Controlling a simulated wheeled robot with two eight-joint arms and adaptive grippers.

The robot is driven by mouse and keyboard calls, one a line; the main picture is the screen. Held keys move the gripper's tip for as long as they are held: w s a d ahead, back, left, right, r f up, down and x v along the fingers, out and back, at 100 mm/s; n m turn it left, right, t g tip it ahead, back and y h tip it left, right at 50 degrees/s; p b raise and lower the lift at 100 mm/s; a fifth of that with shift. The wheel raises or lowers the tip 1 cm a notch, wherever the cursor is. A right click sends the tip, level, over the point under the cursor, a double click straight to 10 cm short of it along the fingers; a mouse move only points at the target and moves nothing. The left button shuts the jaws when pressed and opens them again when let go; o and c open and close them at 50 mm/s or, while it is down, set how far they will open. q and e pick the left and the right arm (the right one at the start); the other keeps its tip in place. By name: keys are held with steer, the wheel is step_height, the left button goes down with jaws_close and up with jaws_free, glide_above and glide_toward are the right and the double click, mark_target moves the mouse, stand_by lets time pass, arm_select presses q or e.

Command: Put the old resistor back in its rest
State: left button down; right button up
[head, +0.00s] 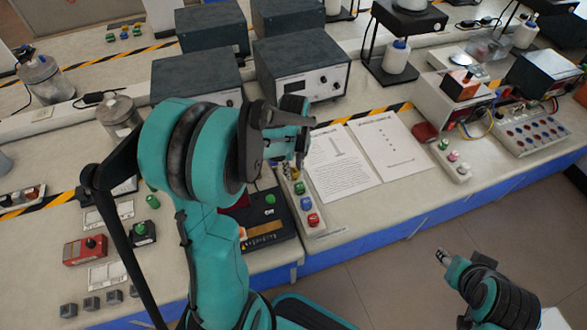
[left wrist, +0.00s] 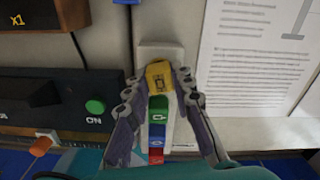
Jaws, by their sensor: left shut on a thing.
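A yellow block with a dark symbol (left wrist: 160,77) is between the fingertips of my left gripper (left wrist: 160,82), which is shut on it. The block looks slightly turned. I take it for the resistor. Below it is a pale narrow rest (left wrist: 171,50), with green (left wrist: 158,104), blue (left wrist: 157,130) and red (left wrist: 155,156) blocks in a row. I cannot tell whether the yellow block touches the rest. In the head view, my left gripper (head: 302,150) is over the far end of the rest (head: 318,230). My right gripper (head: 442,257) is beyond the bench front; its fingers are unclear.
Printed sheets (head: 343,165) lie right of the rest. A dark box with a green button (head: 268,220) is close on its left. A grey instrument (head: 303,65) stands behind. A second pale strip with coloured blocks (head: 450,160) is farther right.

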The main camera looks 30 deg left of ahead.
arm_select(q)
steer(key=shift+f, duration=0.35)
steer(key=c, duration=0.8)
jaws_free()
steer(key=shift+r, duration=0.1)
steer(key=shift+r+p, duration=2.4)
steer(key=shift+r, duration=0.9)
